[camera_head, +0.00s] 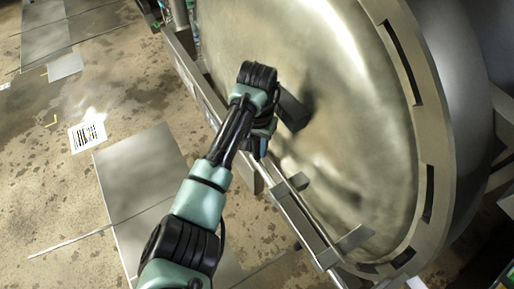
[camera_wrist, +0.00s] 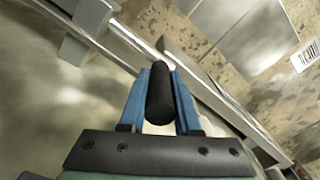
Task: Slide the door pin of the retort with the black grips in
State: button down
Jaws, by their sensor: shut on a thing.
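In the wrist view, a black cylindrical grip (camera_wrist: 159,100) sits between the two blue fingers of my gripper (camera_wrist: 161,75), which is shut on it. In the head view, my gripper (camera_head: 262,142) is at the lower left of the retort's large round metal door (camera_head: 340,120), close to its face. My wrist hides the grip there. The metal shaft of the door pin cannot be made out clearly in either view.
A long metal rail (camera_head: 295,212) with upright plates runs along the door's lower left side. A slotted ring (camera_head: 431,160) surrounds the door at the right. The stained floor (camera_head: 60,190) at left is open, with flat grey plates and a barcode marker (camera_head: 88,135).

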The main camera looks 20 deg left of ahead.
jog(key=shift+s+d+f, duration=0.15)
jog(key=shift+d, duration=0.1)
jog(key=c, duration=0.6)
grip_release()
jog(key=shift+r, duration=0.2)
jog(key=shift+r, duration=0.3)
notch_tip(320, 180, up, 12)
jog(key=shift+r, duration=0.1)
